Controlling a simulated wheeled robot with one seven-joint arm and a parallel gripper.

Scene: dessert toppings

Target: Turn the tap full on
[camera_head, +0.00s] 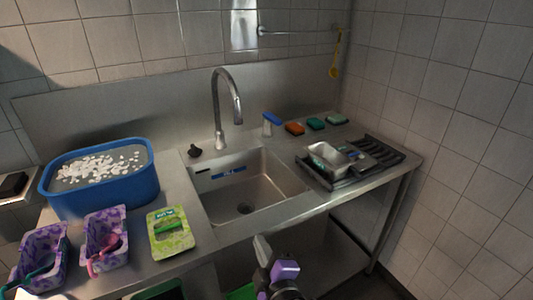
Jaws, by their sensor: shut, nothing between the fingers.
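The tap (221,105) is a tall grey gooseneck spout behind the sink basin (262,190), its outlet curving over the basin. No water stream shows from the spout. A small dark knob (194,151) stands on the counter left of the spout; I cannot tell whether it is the tap's handle. A blue-topped piece with a pale base (267,129) stands to the right of the spout; I cannot tell what it is. My gripper (263,247) is shut and empty, low in front of the sink's front edge, well apart from the tap.
A blue tub (100,195) with white bits stands left of the sink. Purple-patterned tubs (105,238) and a green pack (170,232) lie in front. A dark rack (378,160) holds a metal tin (327,156) on the right. Sponges (295,128) line the back.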

